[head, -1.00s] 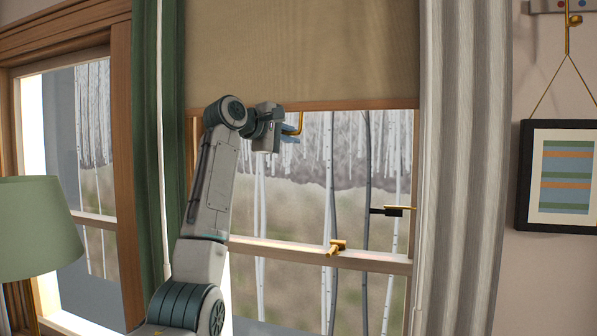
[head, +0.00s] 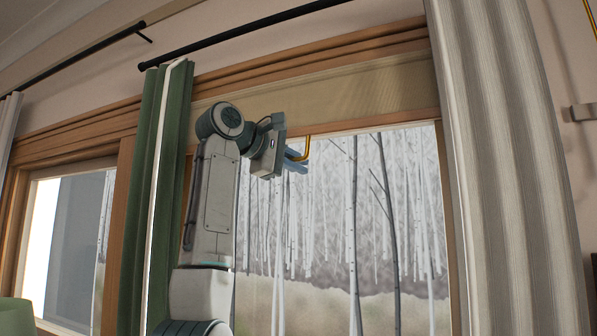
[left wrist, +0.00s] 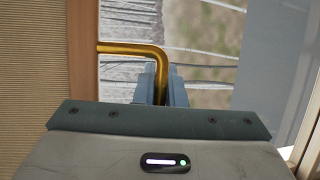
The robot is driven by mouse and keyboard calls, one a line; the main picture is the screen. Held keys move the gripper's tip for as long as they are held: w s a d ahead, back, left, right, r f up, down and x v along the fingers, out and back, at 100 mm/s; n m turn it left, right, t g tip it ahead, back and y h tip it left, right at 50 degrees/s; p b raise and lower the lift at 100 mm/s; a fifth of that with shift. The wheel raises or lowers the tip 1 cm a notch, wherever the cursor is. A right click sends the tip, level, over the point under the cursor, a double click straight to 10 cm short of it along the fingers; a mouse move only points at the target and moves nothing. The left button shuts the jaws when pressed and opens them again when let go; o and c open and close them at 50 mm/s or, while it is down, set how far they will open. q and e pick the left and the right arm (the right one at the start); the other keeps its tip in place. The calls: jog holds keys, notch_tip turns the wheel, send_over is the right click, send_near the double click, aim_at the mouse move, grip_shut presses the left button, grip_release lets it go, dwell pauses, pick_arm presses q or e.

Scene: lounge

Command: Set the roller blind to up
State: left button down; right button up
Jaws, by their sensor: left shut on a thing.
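The roller blind (head: 345,92) is a beige cloth across the top of the window, with a wooden bar (head: 385,121) along its lower edge. Only a short strip of cloth hangs down. A bent brass handle (head: 308,148) hangs from the bar. My left gripper (head: 296,160) is just below the bar and shut on the brass handle. In the left wrist view, the brass handle (left wrist: 135,48) runs from the wooden bar (left wrist: 84,60) into the fingers (left wrist: 161,84), and the blind cloth (left wrist: 30,60) is at the left. My right gripper is not in view.
A green curtain (head: 163,190) hangs close to the left of my arm, and a pale curtain (head: 510,160) hangs at the right. A black curtain rod (head: 240,35) runs above. The glass (head: 330,240) below the blind is uncovered.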

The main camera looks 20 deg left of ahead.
pick_arm(q)
jog(key=shift+s+r, duration=0.15)
jog(key=shift+r, duration=0.3)
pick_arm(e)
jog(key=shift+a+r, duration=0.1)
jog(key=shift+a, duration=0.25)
pick_arm(q)
jog(key=c, duration=1.7)
grip_release()
jog(key=shift+o, duration=0.9)
jog(key=shift+w+f, duration=0.15)
jog(key=shift+w, duration=0.1)
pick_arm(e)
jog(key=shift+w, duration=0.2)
pick_arm(q)
jog(key=shift+s, duration=0.1)
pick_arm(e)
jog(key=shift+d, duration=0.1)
